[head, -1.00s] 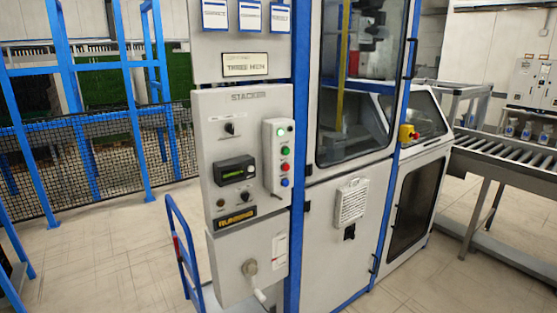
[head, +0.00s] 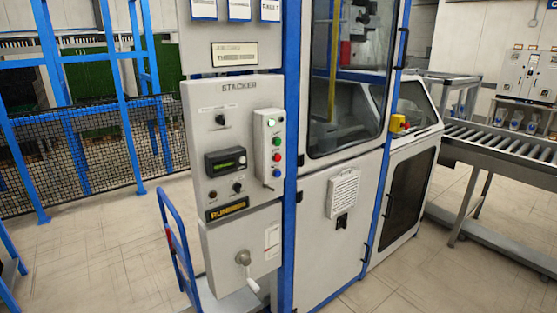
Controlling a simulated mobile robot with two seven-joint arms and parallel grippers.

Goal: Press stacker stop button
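The stacker control panel (head: 230,110) is a grey box marked STACKER on the front of the machine. On its right side a pale button box (head: 263,150) carries a vertical row of round buttons. From the top these are a whitish lit one (head: 271,122), a green button (head: 277,141), a red button (head: 276,158) and a blue button (head: 276,173). Which one is the stop button cannot be read; the labels are too small. Neither of my grippers is in view, and nothing touches the buttons.
A dark display (head: 226,162), knobs and a yellow-lettered RUNNING sign (head: 227,208) are on the panel. A blue cart handle (head: 175,240) stands at the panel's lower left. A roller conveyor (head: 500,145) runs at the right. Floor (head: 100,265) is clear at the front left.

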